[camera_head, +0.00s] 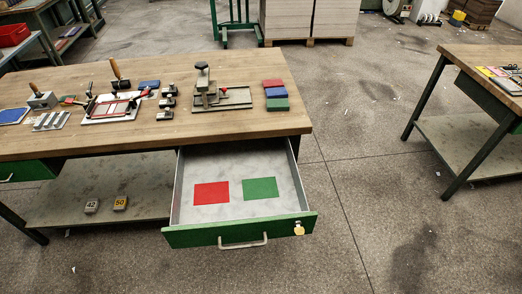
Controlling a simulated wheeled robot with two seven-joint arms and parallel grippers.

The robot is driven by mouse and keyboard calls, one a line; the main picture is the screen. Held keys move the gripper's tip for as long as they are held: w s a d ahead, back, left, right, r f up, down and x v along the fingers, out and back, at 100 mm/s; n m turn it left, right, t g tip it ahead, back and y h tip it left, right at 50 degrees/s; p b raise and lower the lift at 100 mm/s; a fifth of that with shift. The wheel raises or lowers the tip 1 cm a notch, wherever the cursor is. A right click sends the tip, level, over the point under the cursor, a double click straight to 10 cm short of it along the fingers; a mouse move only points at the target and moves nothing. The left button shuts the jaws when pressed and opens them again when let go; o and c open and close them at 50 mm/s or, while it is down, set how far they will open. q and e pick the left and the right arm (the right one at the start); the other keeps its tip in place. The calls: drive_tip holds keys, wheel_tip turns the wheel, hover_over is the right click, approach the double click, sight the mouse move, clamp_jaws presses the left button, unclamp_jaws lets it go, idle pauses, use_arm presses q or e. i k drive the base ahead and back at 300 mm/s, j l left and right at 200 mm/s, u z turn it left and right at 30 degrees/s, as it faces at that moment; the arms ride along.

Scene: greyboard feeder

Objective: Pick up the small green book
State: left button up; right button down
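A small green book (277,104) lies on the wooden table top near its right end. It is the nearest in a short row, with a blue book (275,93) and a red book (273,83) behind it. A flat green rectangle (260,188) lies in the open drawer, beside a flat red rectangle (211,193); I cannot tell whether these are books or coloured markings. Neither of my grippers shows in the head view.
The green-fronted drawer (240,233) is pulled out below the table (230,130). A metal fixture (222,98) stands left of the books, with several tools and blocks farther left. Another table (480,70) stands at right, with clear floor (350,140) between.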

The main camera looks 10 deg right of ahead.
sight(279, 104)
drive_tip(key=i+l+u, duration=0.35)
drive_tip(key=l+u, duration=0.15)
drive_tip(key=l, duration=0.25)
drive_tip(key=i+l+u, duration=0.25)
drive_tip(key=l, duration=0.2)
drive_tip(key=l+u, duration=0.25)
drive_tip(key=l, duration=0.15)
drive_tip(key=l+u, duration=0.25)
drive_tip(key=l, duration=0.25)
drive_tip(key=i, duration=0.05)
